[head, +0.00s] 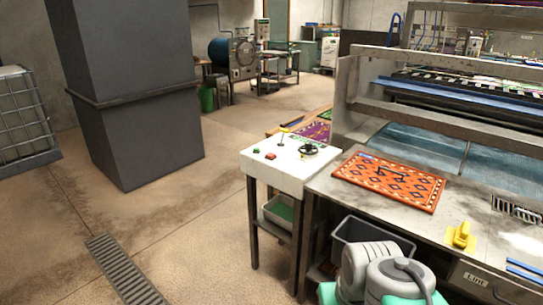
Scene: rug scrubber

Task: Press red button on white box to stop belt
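The white box (289,178) stands on dark legs near the middle, left of the metal table. Its top carries a small red button (270,156), a green button (256,150) to the left of it, a lever with a yellow tip (283,131) and a black handwheel (309,149). Nothing covers the red button. My gripper is not in view. Grey and teal links of my own arm show at the bottom, right of centre, apart from the box. Whether the belt is moving cannot be told.
An orange patterned rug (390,182) lies on the metal table (335,190), with a yellow object (461,237) near the front. A grey bin (345,235) is below. A green-filled tray (282,211) sits under the box. A dark pillar (130,90) stands left. Floor left of the box is open, with a drain grate (125,270).

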